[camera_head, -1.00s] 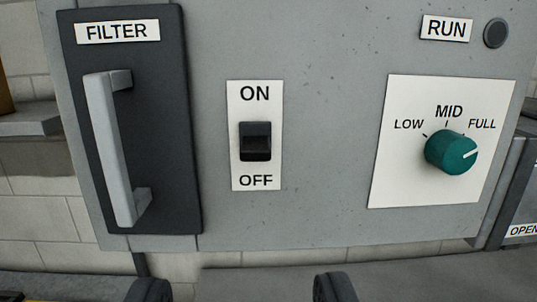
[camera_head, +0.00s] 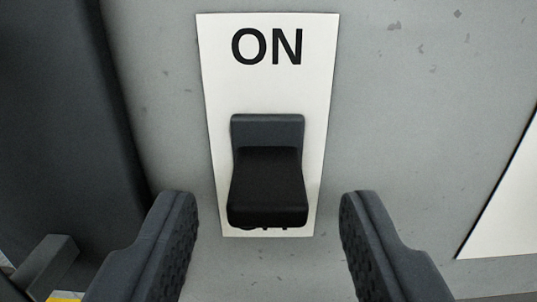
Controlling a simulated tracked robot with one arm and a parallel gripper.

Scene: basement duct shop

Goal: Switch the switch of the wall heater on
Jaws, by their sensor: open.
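The wall heater's switch (camera_head: 267,185) is a black rocker on a white plate (camera_head: 213,100) marked ON at the top. The OFF label below is mostly hidden behind the rocker. The rocker's lower half sticks out toward me, and its upper half lies further back. My gripper (camera_head: 268,215) is open, with one dark finger to the left and one to the right of the plate's lower part. Neither finger appears to touch the switch. The grey heater front (camera_head: 400,120) fills the background.
The dark filter panel (camera_head: 60,110) stands at the left, with part of its grey handle (camera_head: 45,265) at the lower left, near my left finger. The edge of the white dial plate (camera_head: 510,205) shows at the right. Bare heater front lies between it and the switch.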

